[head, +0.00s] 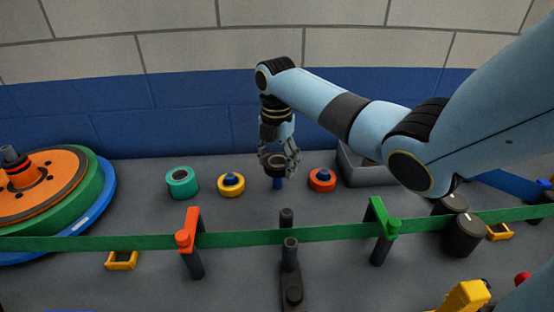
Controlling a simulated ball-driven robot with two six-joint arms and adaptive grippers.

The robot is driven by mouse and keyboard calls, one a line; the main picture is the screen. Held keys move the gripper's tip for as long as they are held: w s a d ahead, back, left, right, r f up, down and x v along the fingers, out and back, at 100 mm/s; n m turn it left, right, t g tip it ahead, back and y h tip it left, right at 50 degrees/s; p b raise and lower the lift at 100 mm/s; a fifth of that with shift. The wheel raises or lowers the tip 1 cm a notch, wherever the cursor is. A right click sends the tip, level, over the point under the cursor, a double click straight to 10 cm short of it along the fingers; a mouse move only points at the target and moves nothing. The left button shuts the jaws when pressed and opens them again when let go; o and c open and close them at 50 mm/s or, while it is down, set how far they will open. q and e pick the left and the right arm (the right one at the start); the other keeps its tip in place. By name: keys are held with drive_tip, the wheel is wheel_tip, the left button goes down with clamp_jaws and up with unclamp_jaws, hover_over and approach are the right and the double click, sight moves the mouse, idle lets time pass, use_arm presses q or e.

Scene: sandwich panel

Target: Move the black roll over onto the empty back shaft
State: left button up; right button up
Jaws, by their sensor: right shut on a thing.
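My right gripper (278,163) comes down from my blue arm over the back row. It is shut on a small dark roll (272,160), largely hidden by the fingers. In the same row, a teal roll (182,182) and a yellow roll (231,187) stand to the left, and a red-orange roll (322,181) to the right. My left gripper is not in view.
A green band (340,233) crosses in front, past an orange-topped post (190,240) and a green-topped post (382,225). Short black posts (290,260) stand between them. A grey bin (360,172) is at the back right, and large stacked discs (85,205) are at the left.

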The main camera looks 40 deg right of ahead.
sight(277, 187)
drive_tip(key=shift+f, duration=0.15)
drive_tip(key=shift+f+b, duration=0.6)
drive_tip(key=shift+f, duration=0.3)
drive_tip(key=shift+f, duration=0.15)
drive_tip(key=shift+f+b, duration=0.85)
drive_tip(key=shift+f, duration=0.65)
drive_tip(key=o, duration=1.3)
drive_tip(key=shift+r, duration=0.1)
